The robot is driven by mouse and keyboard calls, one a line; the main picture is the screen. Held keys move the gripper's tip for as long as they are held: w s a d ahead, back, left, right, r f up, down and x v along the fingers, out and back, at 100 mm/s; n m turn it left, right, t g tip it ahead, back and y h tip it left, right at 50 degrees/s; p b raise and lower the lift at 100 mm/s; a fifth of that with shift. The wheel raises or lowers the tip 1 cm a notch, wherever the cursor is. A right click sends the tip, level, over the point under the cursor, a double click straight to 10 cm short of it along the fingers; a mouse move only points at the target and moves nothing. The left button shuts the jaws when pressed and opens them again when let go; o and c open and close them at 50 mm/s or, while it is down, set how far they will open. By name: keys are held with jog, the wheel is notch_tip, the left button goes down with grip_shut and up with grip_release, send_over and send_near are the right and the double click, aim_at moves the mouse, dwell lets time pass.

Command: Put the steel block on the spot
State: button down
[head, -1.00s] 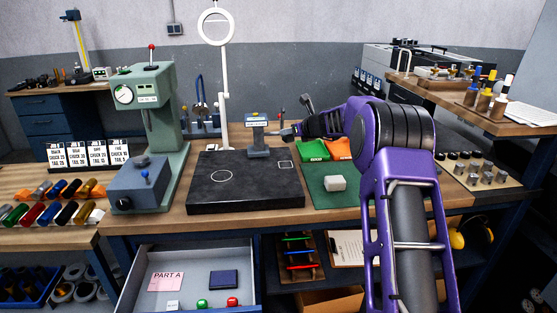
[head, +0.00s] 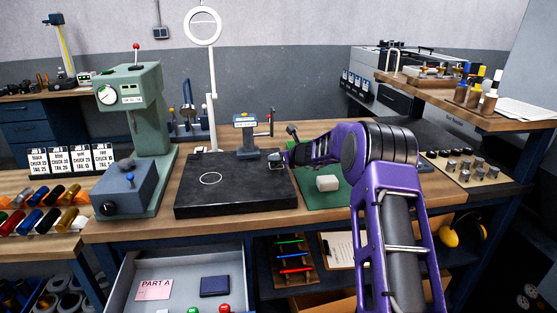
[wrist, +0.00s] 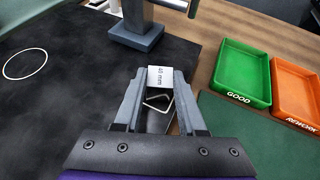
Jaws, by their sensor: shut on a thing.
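My gripper (wrist: 160,92) is shut on the steel block (wrist: 160,78), a small bright block marked "40 mm". The block sits between the fingertips over the right edge area of the black plate (wrist: 75,95). A white square outline shows partly between the fingers, below the block; the gripper hides some of it. I cannot tell whether the block touches the plate. A white circle outline (wrist: 25,64) lies on the plate to the left, also seen in the head view (head: 211,179). In the head view my gripper (head: 277,161) is at the plate's back right corner.
A grey-based stand (head: 246,140) with a display is close behind the gripper. A green GOOD tray (wrist: 243,73) and orange REWORK tray (wrist: 296,88) lie to the right. A pale block (head: 328,183) rests on the green mat. A green press (head: 135,130) stands left.

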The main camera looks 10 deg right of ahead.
jog(key=c, duration=0.9)
grip_release()
jog(key=shift+f, duration=0.1)
jog(key=shift+c, duration=0.2)
jog(key=o, duration=0.4)
jog(key=shift+o, duration=0.2)
jog(key=shift+r, duration=0.2)
jog(key=b+v, duration=0.1)
jog(key=v, duration=1.1)
jog(key=shift+b, duration=0.35)
